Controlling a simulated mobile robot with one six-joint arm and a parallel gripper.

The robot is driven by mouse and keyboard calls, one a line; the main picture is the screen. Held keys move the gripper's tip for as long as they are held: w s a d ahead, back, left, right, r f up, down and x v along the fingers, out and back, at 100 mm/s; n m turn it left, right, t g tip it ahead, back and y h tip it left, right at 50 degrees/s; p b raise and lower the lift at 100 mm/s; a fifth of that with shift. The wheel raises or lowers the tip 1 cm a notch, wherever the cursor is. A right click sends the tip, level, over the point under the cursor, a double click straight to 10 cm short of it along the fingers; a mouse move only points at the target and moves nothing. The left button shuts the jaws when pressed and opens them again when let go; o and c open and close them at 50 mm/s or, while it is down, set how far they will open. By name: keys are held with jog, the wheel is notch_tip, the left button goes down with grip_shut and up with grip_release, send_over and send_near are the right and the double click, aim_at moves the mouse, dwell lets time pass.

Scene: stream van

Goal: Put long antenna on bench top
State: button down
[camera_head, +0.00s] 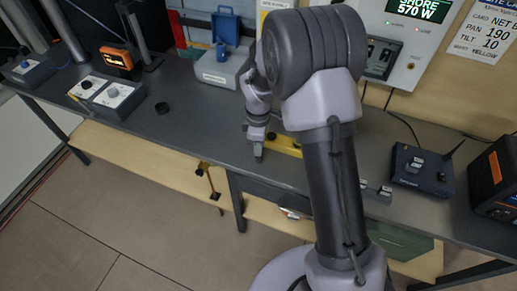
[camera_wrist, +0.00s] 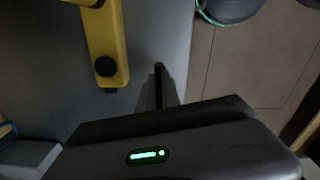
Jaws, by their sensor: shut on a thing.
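My gripper (camera_head: 258,156) points down just above the front edge of the dark grey bench top (camera_head: 190,128). In the wrist view, a thin dark piece, which looks like the long antenna (camera_wrist: 158,84), stands out from the jaws of my gripper (camera_wrist: 165,100). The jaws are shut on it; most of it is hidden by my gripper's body. The bench top also shows in the wrist view (camera_wrist: 50,60), with its edge close to the right of the jaws. In the head view the antenna cannot be made out.
A yellow piece with a black knob (camera_wrist: 106,60) lies on the bench beside my gripper, and shows partly behind my arm (camera_head: 288,146). A dark router box (camera_head: 422,172) with a black rod stands right. Grey control boxes (camera_head: 118,98) stand left. Bare bench lies left of my gripper.

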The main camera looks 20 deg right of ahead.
jog(key=shift+r, duration=0.1)
jog(key=c, duration=1.6)
grip_release()
jog(key=shift+o, duration=0.2)
notch_tip(320, 180, up, 12)
jog(key=p, duration=0.5)
jog(key=s+r+m+t, duration=0.2)
jog(key=s+r+m, duration=0.35)
jog(key=r, duration=0.55)
jog(key=s+a+r+m+t, duration=0.1)
jog(key=s+r+m, duration=0.1)
jog(key=s+m, duration=0.2)
jog(key=s+a+r+m+t+y, duration=0.1)
jog(key=s+r+m, duration=0.2)
jog(key=s, duration=0.6)
jog(key=s+a+r+m+t+y, duration=0.1)
jog(key=s+r+m, duration=0.1)
jog(key=s+m, duration=0.3)
jog(key=shift+s+a+r+t, duration=0.25)
jog(key=shift+s+r+t, duration=0.15)
jog(key=shift+s, duration=0.25)
